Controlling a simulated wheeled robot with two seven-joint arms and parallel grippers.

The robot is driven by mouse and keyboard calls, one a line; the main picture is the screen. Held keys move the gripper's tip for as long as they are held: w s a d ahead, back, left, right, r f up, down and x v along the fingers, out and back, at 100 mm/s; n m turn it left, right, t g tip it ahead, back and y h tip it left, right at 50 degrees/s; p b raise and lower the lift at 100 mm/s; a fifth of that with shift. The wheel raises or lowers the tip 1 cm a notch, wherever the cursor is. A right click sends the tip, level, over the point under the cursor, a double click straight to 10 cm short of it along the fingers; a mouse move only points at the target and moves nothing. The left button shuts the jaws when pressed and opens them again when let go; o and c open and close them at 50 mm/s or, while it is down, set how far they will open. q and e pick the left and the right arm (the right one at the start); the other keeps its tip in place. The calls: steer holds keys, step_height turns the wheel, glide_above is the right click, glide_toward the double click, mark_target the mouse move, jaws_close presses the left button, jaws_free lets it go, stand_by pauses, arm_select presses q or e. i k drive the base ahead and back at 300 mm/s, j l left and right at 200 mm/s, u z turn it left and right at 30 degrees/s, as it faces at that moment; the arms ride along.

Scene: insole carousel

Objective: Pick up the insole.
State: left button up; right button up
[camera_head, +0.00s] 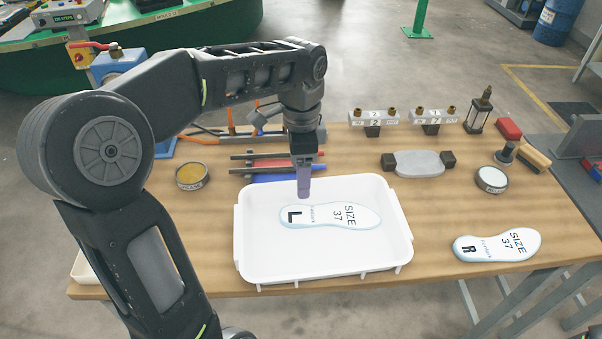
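A white insole (335,216) marked L and SIZE 37 lies flat in the white tray (254,263) on the wooden table. A second insole (497,246), marked R and SIZE 37, lies on the table to the right of the tray, near the front edge. My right gripper is not in view.
Behind the tray lie coloured bars (275,165). A round tin (192,176) stands to its left. A grey oval part (419,163), another tin (491,180) and valve blocks (373,119) stand at the back right. Bare table lies between tray and R insole.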

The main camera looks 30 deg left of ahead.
mark_target(509, 246)
steer(key=i+l, duration=0.1)
steer(key=l, duration=0.3)
steer(key=i+l, duration=0.1)
steer(key=l, duration=0.35)
steer(key=i+l, duration=0.1)
steer(key=l, duration=0.3)
steer(key=i+l, duration=0.1)
steer(key=l, duration=0.3)
steer(key=i+l, duration=0.15)
steer(key=l, duration=0.25)
